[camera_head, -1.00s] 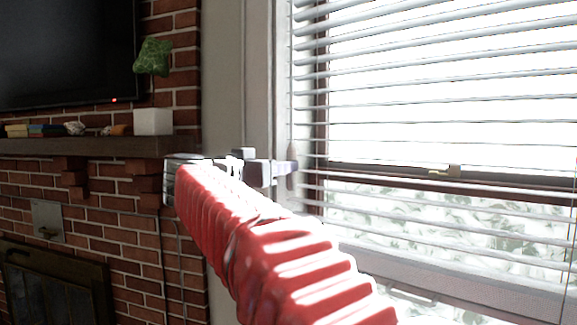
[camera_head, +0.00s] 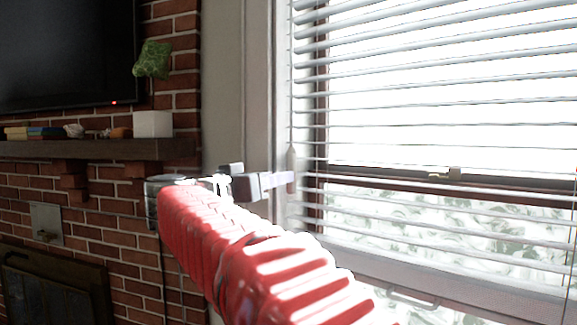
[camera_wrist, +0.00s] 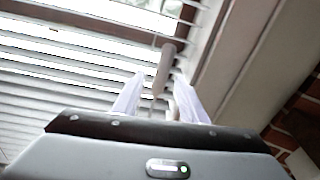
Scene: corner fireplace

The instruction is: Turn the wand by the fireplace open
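The wand (camera_head: 291,160) is a slim pale handle hanging at the left edge of the white window blind (camera_head: 430,75). In the wrist view, the wand (camera_wrist: 166,62) looks grey, with a thin part running down toward the gap between my fingers. My gripper (camera_head: 285,183) is at the wand's lower part in the head view. In the wrist view my gripper (camera_wrist: 158,92) has its two pale fingers apart, one on each side of the wand's line. I cannot tell whether either finger touches it. The blind's slats have gaps between them, with bright light showing through.
The window frame and sill (camera_head: 440,285) lie right of my arm. The brick fireplace wall (camera_head: 120,225) with a wooden mantel (camera_head: 90,149) is on the left.

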